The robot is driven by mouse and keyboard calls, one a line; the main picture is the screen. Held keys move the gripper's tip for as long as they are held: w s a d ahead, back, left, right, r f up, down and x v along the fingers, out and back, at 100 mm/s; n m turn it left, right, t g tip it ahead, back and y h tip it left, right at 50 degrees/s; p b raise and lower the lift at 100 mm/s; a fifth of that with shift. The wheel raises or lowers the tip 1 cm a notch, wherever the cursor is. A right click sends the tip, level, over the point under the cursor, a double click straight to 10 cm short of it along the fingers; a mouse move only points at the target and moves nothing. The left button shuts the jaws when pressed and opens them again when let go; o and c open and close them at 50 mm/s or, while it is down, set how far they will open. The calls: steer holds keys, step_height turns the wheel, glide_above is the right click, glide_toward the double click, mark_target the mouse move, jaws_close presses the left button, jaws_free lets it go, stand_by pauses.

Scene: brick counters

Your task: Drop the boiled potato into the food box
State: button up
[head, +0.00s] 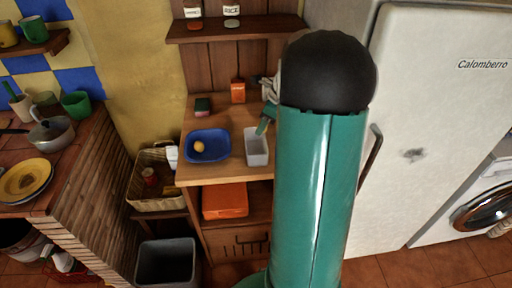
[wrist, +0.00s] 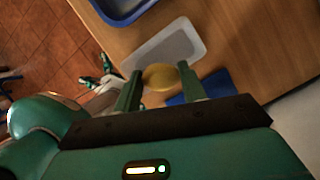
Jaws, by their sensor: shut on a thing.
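A yellow, rounded potato (wrist: 160,77) sits between the two green fingers of my gripper (wrist: 160,88) in the wrist view, and the fingers are closed on it. The food box, a pale open rectangular container (head: 257,153), stands on the wooden counter. In the wrist view the box (wrist: 152,50) lies just beyond the fingertips, partly hidden by the potato. In the head view my gripper (head: 266,119) is at the far end of the box, above the counter; the held potato cannot be made out there.
A blue tray (head: 222,152) with another yellow roundish item (head: 199,146) stands left of the box. A flat blue object (wrist: 205,87) lies behind my fingers. An orange packet (head: 238,91) and a sponge (head: 202,105) stand at the back. The fridge (head: 425,130) is to the right.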

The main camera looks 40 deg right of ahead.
steer(key=o, duration=1)
steer(key=shift+w, duration=0.1)
steer(key=shift+o, duration=0.2)
steer(key=v, duration=1.3)
steer(key=shift+r, duration=0.4)
